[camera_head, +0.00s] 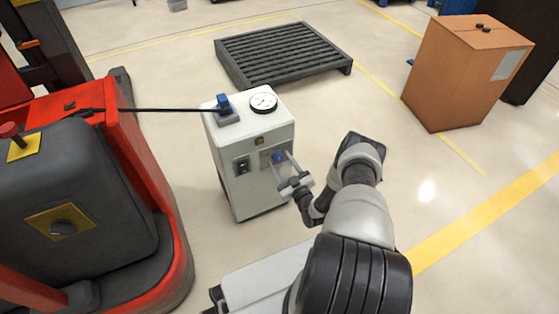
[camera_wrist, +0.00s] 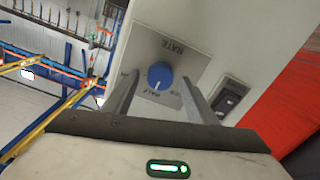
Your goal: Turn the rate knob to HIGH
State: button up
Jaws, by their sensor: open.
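The blue rate knob (camera_wrist: 160,74) sits on a grey plate marked RATE on the front of a white cabinet (camera_head: 228,178). Its light pointer mark faces the lower edge of the plate in the wrist view, near a word that looks like HALF. Other words on the plate are partly hidden by my fingers or too small to read. My gripper (camera_wrist: 160,80) is open, with one finger on each side of the knob and visible space between. In the head view the knob (camera_head: 278,157) shows just beyond my fingertips; I cannot tell whether they touch the plate.
A rocker switch (camera_wrist: 230,97) is beside the plate on the cabinet. A dial gauge (camera_head: 263,102) and a blue part (camera_head: 223,103) with a black cable are on top. A red machine (camera_head: 140,165) stands close at left. Floor at right is clear up to an orange box (camera_head: 460,80).

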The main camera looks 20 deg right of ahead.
jog(key=shift+c, duration=0.3)
jog(key=c, duration=1)
jog(key=shift+m, duration=0.3)
jog(key=m, duration=0.5)
jog(key=shift+d, duration=0.1)
jog(key=m, duration=0.6)
jog(key=shift+m, duration=0.3)
jog(key=o, duration=1.1)
jog(key=shift+c, duration=0.2)
